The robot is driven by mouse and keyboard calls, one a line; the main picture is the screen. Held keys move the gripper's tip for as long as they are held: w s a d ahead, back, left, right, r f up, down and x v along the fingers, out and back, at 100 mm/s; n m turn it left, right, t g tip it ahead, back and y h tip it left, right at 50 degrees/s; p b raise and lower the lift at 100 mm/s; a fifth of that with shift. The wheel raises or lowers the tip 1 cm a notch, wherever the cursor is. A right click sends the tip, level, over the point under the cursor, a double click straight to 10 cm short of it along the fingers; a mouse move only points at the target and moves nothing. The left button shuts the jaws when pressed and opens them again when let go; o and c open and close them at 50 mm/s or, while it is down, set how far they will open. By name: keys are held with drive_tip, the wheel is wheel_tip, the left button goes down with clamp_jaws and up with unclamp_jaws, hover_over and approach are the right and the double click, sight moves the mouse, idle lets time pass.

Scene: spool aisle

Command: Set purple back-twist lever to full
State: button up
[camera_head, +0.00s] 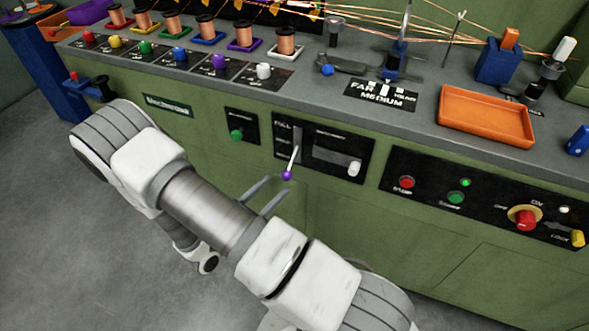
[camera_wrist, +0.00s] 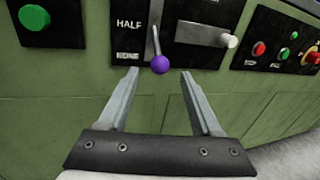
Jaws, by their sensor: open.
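The back-twist lever has a pale metal stem and a round purple knob (camera_head: 287,175), and it sticks out of a slot in a black panel (camera_head: 280,143) on the green machine front. The panel reads FULL at the top in the head view. In the wrist view the word HALF shows beside the stem, and the purple knob (camera_wrist: 160,64) hangs low, below the slot. My gripper (camera_wrist: 158,74) is open, its two fingers on either side of the knob's line, with the knob just beyond the tips. No contact shows. In the head view my gripper (camera_head: 272,192) is just below the knob.
Right of the lever is a slider with a white knob (camera_head: 354,168). A green button (camera_head: 237,134) is to its left. A black panel with a red button (camera_head: 406,182) and a red-yellow switch (camera_head: 524,218) is further right. An orange tray (camera_head: 487,141) sits on the counter above.

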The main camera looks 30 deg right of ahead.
sight(291, 163)
drive_tip(key=b+x, duration=0.1)
drive_tip(key=x, duration=0.8)
drive_tip(key=shift+d, duration=0.2)
drive_tip(key=shift+w, duration=0.1)
clamp_jaws()
idle(0.9)
